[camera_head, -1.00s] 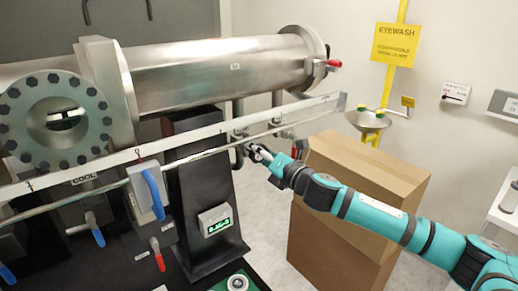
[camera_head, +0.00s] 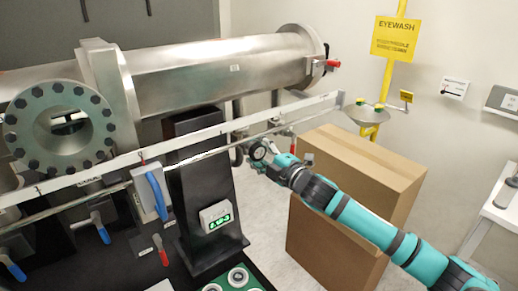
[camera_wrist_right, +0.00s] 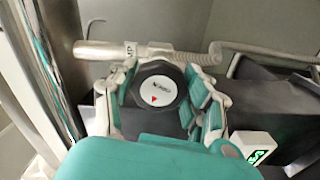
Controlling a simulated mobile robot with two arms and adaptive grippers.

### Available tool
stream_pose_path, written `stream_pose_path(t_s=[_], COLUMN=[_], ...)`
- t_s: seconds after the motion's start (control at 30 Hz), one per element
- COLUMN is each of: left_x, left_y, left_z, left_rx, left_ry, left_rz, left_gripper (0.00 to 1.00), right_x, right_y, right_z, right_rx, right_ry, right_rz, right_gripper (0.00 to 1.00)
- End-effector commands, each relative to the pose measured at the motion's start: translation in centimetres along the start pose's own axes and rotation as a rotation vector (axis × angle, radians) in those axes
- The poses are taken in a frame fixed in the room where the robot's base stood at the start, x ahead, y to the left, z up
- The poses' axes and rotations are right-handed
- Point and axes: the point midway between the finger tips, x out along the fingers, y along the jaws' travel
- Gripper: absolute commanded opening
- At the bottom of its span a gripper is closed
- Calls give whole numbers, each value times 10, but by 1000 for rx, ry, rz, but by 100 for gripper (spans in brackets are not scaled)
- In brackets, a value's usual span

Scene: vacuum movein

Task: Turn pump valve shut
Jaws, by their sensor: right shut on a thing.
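In the head view the right gripper (camera_head: 262,152) reaches in from the right, beside the black stand, below the long rail. A round face shows at its fingertips there, small and partly hidden by the fingers. My left gripper is in neither view.
A cardboard box (camera_head: 330,245) stands close under my right arm. A steel vessel (camera_head: 215,75) and a rail (camera_head: 110,163) run above and left. Blue-handled (camera_head: 100,228) and red-handled (camera_head: 160,248) levers sit at the lower left. An eyewash basin (camera_head: 366,114) is behind.

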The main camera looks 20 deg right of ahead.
Motion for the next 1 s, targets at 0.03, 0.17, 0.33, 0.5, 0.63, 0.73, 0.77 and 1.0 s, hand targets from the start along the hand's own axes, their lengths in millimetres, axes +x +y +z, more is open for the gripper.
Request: stream_pose_path(t_s=[0.03,0.17,0.33,0.5,0.63,0.73,0.77,1.0], left_x=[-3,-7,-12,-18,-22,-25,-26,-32], left_y=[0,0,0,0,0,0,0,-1], left_z=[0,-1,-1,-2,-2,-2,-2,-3], left_rx=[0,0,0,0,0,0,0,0], left_ry=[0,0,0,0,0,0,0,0], left_rz=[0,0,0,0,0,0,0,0], left_gripper=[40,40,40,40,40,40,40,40], right_x=[0,0,0,0,0,0,0,0], right_y=[0,0,-1,-2,-2,-3,-3,-4], right_z=[0,0,0,0,-1,-1,-1,-2], right_rx=[49,172,333,495,618,714,741,947], right_ry=[-2,-2,-1,-2,-2,-2,-2,-2], right_rz=[-2,-2,-2,-2,-2,-2,-2,-3], right_gripper=[17,17,17,17,17,17,17,17])
